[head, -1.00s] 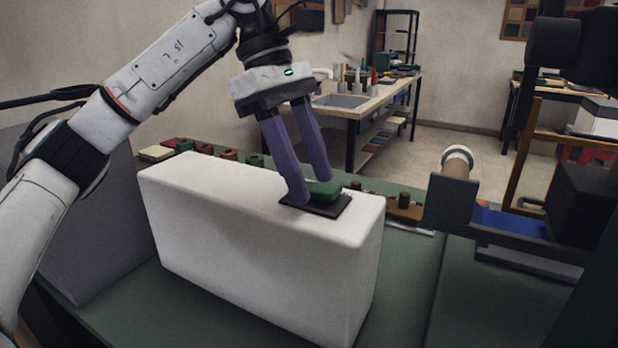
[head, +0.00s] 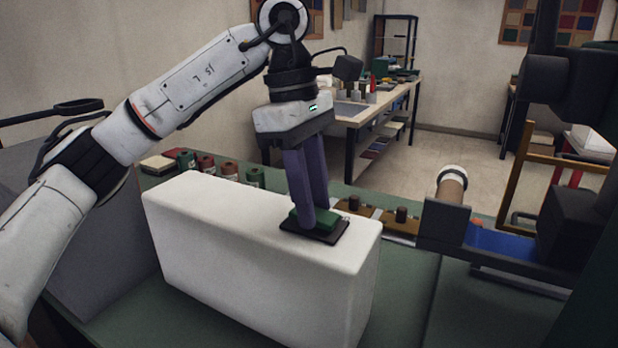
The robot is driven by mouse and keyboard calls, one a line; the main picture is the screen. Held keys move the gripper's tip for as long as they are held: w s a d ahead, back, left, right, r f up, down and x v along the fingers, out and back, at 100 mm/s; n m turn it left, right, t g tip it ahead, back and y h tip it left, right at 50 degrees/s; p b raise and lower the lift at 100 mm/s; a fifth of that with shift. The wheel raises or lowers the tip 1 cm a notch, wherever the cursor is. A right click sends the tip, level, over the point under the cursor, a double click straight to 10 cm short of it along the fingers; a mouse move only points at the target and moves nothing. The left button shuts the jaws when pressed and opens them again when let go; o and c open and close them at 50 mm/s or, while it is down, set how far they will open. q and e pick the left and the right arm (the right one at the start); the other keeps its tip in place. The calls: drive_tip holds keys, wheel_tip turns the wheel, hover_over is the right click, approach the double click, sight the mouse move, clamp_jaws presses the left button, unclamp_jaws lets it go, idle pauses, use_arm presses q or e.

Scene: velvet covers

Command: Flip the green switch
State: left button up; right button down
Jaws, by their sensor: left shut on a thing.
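The green switch (head: 325,215) sits on a dark plate (head: 328,235) on top of a white block (head: 250,255), near the block's right end. My left gripper (head: 311,218) comes down from above, and its purple fingers reach the switch. It is shut on the switch, with the fingers close together. The fingers hide part of the switch, so its exact tilt is hard to tell. My right gripper is not in view.
The block stands on a green table (head: 405,290). Spools (head: 206,165) line up behind it. To the right is dark equipment with a wooden roller (head: 451,187). A workbench (head: 375,117) stands further back.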

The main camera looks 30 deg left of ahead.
use_arm(q)
drive_tip(key=shift+d+r+y+p, duration=0.15)
drive_tip(key=shift+r+y+p, duration=0.1)
drive_tip(key=shift+y+p, duration=0.15)
drive_tip(key=shift+f+y, duration=0.25)
drive_tip(key=shift+y, duration=0.05)
drive_tip(key=o, duration=1)
drive_tip(key=shift+o, duration=0.2)
